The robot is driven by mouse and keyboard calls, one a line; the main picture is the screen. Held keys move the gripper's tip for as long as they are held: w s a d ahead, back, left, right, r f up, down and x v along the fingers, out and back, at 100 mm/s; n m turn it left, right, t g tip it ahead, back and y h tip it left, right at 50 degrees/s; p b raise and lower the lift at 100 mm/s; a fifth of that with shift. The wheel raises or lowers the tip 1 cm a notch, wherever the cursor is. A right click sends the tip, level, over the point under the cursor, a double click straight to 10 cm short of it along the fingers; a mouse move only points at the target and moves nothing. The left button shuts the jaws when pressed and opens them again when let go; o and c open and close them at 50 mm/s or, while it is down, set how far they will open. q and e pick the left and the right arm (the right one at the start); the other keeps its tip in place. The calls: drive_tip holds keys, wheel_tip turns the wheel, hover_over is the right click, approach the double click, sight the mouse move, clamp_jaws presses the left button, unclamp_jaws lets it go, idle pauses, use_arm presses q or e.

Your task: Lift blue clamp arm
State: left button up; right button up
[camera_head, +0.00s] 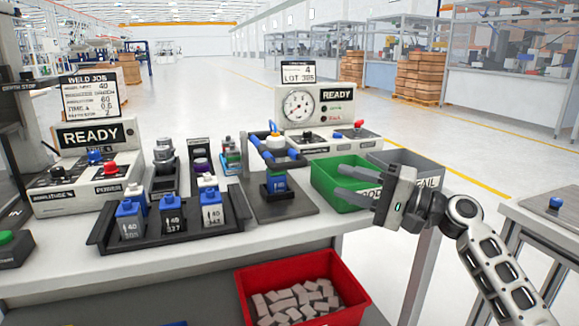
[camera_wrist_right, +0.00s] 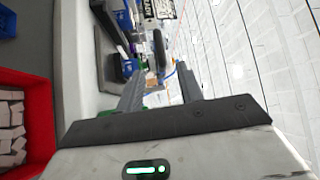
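The blue clamp arm (camera_head: 272,150) is part of a fixture on a dark base plate (camera_head: 290,205), mid-table. It is raised above a blue-and-white part (camera_head: 276,182) in the fixture. My right gripper (camera_head: 340,182) is right of the clamp, over the green bin, fingers pointing left toward it. The fingers are spread and empty, with a clear gap to the clamp. In the right wrist view, my gripper (camera_wrist_right: 160,85) shows two parted fingers, with a dark upright bar (camera_wrist_right: 158,48) beyond them; I cannot tell whether this is the clamp arm. My left gripper is not in view.
A green bin (camera_head: 322,187) and a grey bin (camera_head: 425,164) stand right of the fixture. A black tray (camera_head: 105,236) with several blue-capped parts is at left. A gauge box (camera_head: 340,98) stands behind. A red bin (camera_head: 352,285) of grey blocks is below the table's front.

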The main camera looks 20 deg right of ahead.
sight(294, 167)
drive_tip(key=p+x, duration=0.1)
drive_tip(key=x, duration=1.1)
drive_tip(key=shift+w+a, duration=0.25)
clamp_jaws()
